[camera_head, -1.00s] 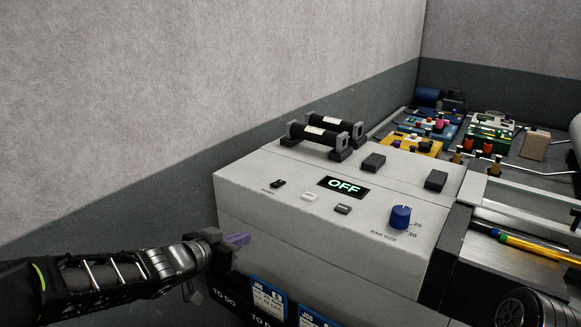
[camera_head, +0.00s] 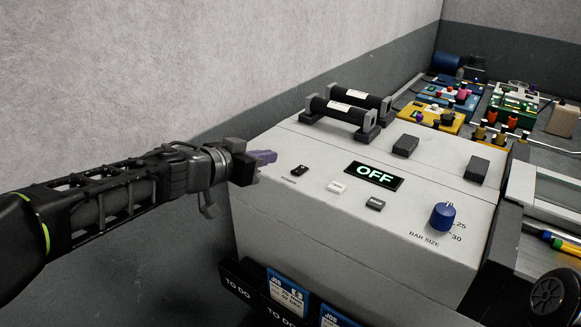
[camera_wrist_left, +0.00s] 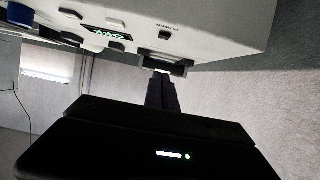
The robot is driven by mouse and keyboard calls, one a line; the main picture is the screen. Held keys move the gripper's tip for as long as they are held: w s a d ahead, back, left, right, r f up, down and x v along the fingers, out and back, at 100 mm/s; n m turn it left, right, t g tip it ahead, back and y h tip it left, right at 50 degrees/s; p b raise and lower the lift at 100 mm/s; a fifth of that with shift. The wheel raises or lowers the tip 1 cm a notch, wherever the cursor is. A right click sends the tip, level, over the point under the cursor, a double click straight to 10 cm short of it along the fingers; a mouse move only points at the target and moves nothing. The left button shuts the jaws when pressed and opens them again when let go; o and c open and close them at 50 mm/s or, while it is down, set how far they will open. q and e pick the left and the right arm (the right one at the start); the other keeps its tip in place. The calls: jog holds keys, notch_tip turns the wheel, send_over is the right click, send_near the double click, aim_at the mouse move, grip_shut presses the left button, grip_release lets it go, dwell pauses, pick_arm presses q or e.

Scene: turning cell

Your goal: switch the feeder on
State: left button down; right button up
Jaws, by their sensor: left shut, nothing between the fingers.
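The feeder (camera_head: 300,225) is a light grey box with a sloping top panel. Its display (camera_head: 375,176) reads OFF in green. A small black power rocker switch (camera_head: 299,170), labelled POWER, sits at the panel's left end; it also shows in the left wrist view (camera_wrist_left: 165,35). My left gripper (camera_head: 265,157) is shut and empty, its purple-tinted fingertips just left of the power switch and apart from it. In the left wrist view the dark gripper (camera_wrist_left: 162,85) points toward the feeder's edge. My right gripper is not in view.
Beside the switch are a white button (camera_head: 337,187), a dark button (camera_head: 375,204) and a blue bar size knob (camera_head: 442,216). Blue job cards (camera_head: 288,292) hang on the front. A wall rises behind and to the left.

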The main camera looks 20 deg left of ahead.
pick_arm(q)
send_over(290, 179)
jog(key=f, duration=0.4)
jog(key=shift+w+d+f, duration=0.15)
jog(key=shift+w+f, duration=0.2)
jog(key=shift+s+f, duration=0.25)
jog(key=shift+f, duration=0.3)
jog(key=shift+f+b, duration=0.65)
jog(key=shift+f, duration=0.25)
jog(key=f+b, duration=0.1)
jog(key=b, duration=0.2)
jog(key=shift+s+f+t+b, duration=0.1)
jog(key=shift+f+t+b, duration=0.1)
jog(key=shift+t+b, duration=0.1)
jog(key=shift+r, duration=0.35)
jog(key=shift+r+p, duration=0.85)
jog(key=shift+p, duration=0.3)
